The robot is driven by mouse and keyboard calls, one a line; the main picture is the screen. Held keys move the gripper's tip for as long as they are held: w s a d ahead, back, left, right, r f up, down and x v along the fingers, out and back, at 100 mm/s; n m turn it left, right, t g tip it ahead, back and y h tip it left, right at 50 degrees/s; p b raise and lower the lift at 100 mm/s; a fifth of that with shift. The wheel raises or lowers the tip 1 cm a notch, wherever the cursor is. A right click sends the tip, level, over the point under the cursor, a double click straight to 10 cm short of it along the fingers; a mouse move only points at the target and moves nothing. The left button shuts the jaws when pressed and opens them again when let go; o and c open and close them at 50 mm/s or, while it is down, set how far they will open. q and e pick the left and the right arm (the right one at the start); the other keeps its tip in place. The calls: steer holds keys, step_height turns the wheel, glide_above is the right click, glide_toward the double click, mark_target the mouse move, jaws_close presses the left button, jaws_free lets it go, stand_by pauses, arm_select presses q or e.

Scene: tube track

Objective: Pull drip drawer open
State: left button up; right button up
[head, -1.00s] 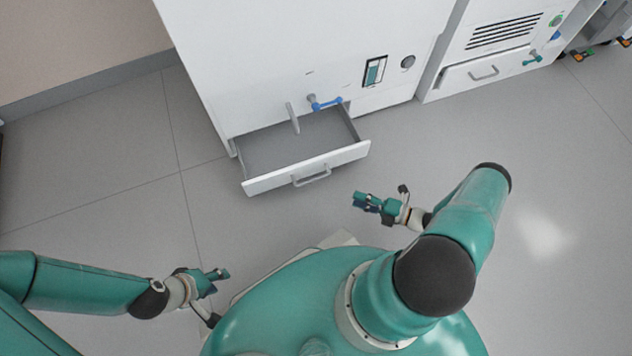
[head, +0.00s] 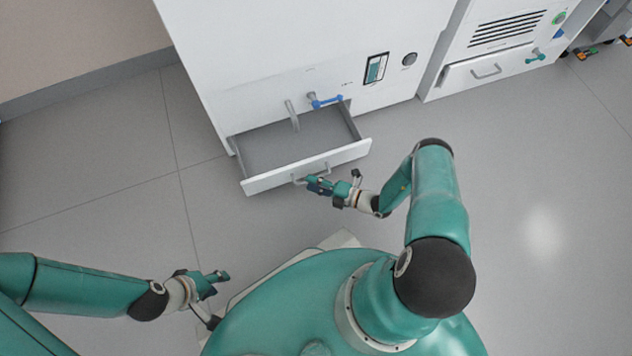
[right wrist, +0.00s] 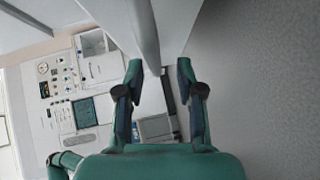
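The white drip drawer (head: 258,184) is pulled out from the lower part of the white cabinet in the head view, and its grey inside shows. Its grey bar handle (head: 327,166) is on the front panel, partly hidden by my right gripper (head: 312,184). In the right wrist view, my right gripper (right wrist: 160,78) has its fingers apart. A grey bar, apparently the handle (right wrist: 145,35), reaches down to between the fingertips, with gaps on both sides. My left gripper (head: 222,282) is low at the left, away from the drawer; its finger opening is unclear.
The white cabinet (head: 300,50) has a grey pipe (head: 292,115) and a blue-handled valve (head: 327,102) above the drawer. A second cabinet (head: 490,50) with a closed drawer stands at the right. Grey floor (head: 540,190) is clear at the right.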

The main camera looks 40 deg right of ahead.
steer(key=shift+w, duration=0.1)
steer(key=shift+c, duration=0.3)
jaws_close()
steer(key=shift+f, duration=0.1)
steer(key=s, duration=0.3)
steer(key=shift+s+a, duration=0.25)
steer(key=shift+a, duration=0.15)
jaws_free()
steer(key=shift+f, duration=0.1)
steer(key=shift+o, duration=0.3)
